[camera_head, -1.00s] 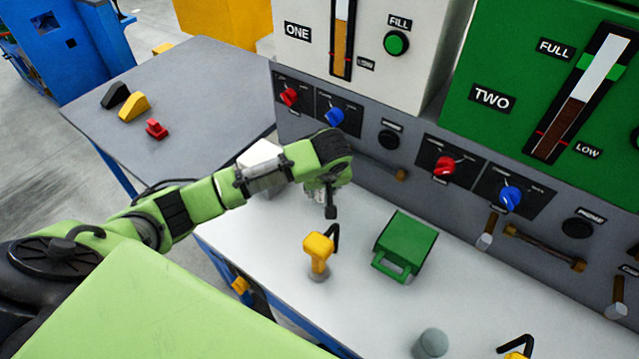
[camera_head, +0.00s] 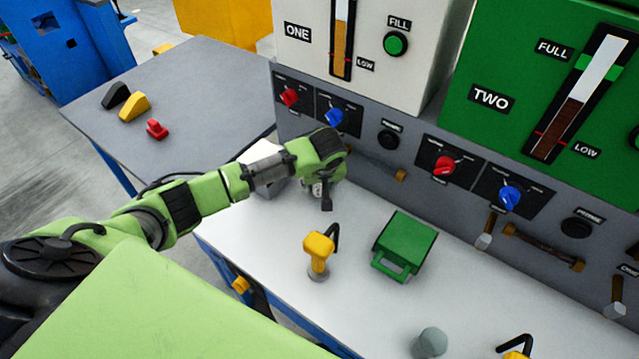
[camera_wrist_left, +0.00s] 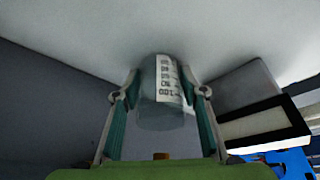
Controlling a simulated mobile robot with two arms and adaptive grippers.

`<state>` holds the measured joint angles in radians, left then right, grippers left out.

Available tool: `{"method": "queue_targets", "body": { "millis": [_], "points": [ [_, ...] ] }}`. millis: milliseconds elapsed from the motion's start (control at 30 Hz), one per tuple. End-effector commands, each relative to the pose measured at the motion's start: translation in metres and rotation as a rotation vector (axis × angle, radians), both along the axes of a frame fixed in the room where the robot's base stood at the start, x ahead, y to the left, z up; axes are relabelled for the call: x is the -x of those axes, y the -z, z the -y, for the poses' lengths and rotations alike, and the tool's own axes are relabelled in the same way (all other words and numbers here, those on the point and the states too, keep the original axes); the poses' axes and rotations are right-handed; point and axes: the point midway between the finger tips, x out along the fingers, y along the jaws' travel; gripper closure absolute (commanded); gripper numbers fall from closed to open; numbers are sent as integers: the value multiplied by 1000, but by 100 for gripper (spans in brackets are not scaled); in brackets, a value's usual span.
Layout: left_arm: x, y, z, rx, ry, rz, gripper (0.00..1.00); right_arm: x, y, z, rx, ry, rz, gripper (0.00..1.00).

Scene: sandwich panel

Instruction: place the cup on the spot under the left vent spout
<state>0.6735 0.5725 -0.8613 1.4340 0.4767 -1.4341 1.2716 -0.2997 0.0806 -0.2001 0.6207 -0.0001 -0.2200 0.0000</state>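The cup (camera_wrist_left: 160,100) is a clear grey vessel with a white measuring scale, in the middle of the left wrist view. My left gripper (camera_wrist_left: 164,88) has a finger on each side of it and appears shut on it. In the head view the gripper (camera_head: 324,195) points down low over the bench, left of the green box; the cup is mostly hidden there. Whether the cup touches the bench is unclear. Short downward spouts with brown tops stick out of the panel, one right of centre (camera_head: 486,232) and one at the far right (camera_head: 616,298). My right gripper is out of view.
A yellow-handled tool (camera_head: 318,252) and a green box (camera_head: 404,246) stand on the white bench near the gripper. A grey round knob-like object (camera_head: 431,342) is at the front. A brown-tipped pipe (camera_head: 400,175) projects just right of my gripper. A white-and-grey block (camera_head: 262,150) sits behind my arm.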

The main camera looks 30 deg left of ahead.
Motion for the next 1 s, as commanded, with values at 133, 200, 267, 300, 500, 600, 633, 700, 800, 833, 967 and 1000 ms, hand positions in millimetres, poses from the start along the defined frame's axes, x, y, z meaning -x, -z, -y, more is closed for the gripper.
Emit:
{"method": "queue_targets", "body": {
  "millis": [133, 200, 267, 300, 500, 600, 633, 700, 800, 833, 967, 1000],
  "points": [
    [0, 0, 0, -1, 0, -1, 48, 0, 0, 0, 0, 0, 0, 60],
    [0, 0, 0, -1, 0, -1, 48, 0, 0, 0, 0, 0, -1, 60],
    [0, 0, 0, 0, 0, -1, 48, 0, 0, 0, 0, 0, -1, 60],
    [0, 0, 0, 0, 0, -1, 48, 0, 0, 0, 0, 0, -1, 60],
    [2, -11, 3, 2, 2, 0, 48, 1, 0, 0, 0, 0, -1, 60],
    [8, -27, 6, 2, 2, 1, 48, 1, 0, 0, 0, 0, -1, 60],
    [10, -33, 8, 2, 3, 3, 48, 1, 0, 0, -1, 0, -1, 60],
    [14, -48, 11, 2, 1, 2, 48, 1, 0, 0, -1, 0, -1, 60],
    [21, -68, 16, 2, 2, 3, 48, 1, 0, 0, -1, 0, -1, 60],
    [23, -74, 18, 2, 1, 2, 48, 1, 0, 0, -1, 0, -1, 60],
    [30, -95, 23, 2, 1, 2, 48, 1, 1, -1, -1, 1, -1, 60],
    [32, -100, 24, 1, 1, 1, 48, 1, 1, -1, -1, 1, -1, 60]
  ]
}}
